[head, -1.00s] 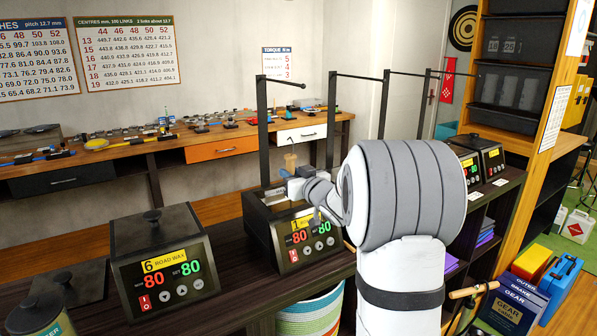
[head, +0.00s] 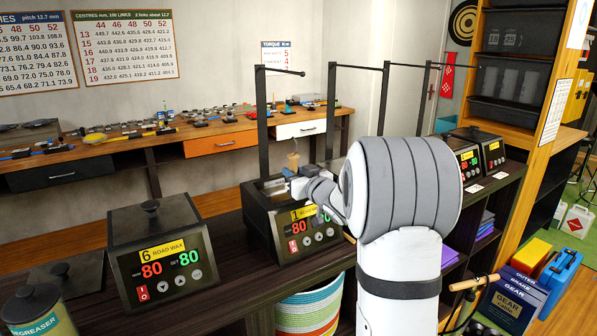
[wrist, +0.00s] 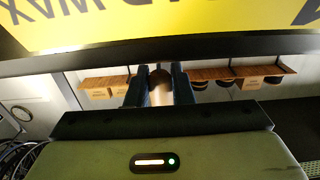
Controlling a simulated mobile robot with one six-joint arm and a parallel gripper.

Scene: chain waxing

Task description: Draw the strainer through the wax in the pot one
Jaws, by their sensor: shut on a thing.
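Pot one (head: 262,226) is a dark box on the bench with a yellow label and digits reading 80. Its top is open, and the wax inside is mostly hidden by its rim and my wrist. My gripper (head: 284,178) is over the pot's top, shut on the strainer's upright wooden handle (head: 293,160). In the wrist view the handle (wrist: 159,88) stands between the two dark fingers of my gripper (wrist: 158,80). The strainer's lower part is hidden, so I cannot tell how deep it is. A yellow wax label (wrist: 90,22) fills the top there.
A lidded pot six (head: 158,255) stands to the left, and further small pots (head: 478,156) stand to the right. Dark posts with hooked bars (head: 262,120) rise behind pot one. A striped basket (head: 310,308) is below the bench front.

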